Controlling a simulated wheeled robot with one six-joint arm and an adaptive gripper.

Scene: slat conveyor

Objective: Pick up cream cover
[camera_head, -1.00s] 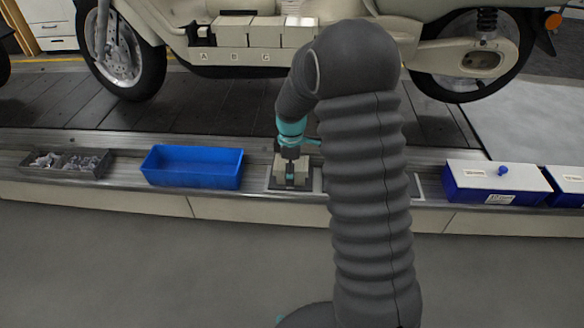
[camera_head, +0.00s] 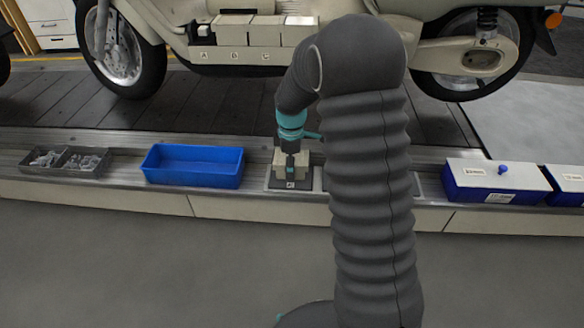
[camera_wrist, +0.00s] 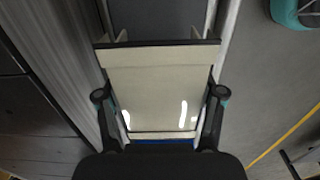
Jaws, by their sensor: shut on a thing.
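The cream cover (camera_wrist: 158,82) fills the middle of the wrist view, a pale, smooth, box-like piece with a dark edge along its top. The two fingers of my gripper (camera_wrist: 160,110) press on its left and right sides, so my gripper is shut on it. In the head view my gripper (camera_head: 290,168) points down over the dark stand (camera_head: 283,186) on the ledge, with the cream cover (camera_head: 303,163) partly hidden behind its fingers. I cannot tell whether the cover is clear of the stand.
A blue open bin (camera_head: 193,181) sits left of the stand, and a grey tray of small parts (camera_head: 66,160) is farther left. Lidded blue boxes (camera_head: 496,183) stand to the right. A cream scooter (camera_head: 268,58) with labelled covers stands behind on the slat conveyor (camera_head: 200,112).

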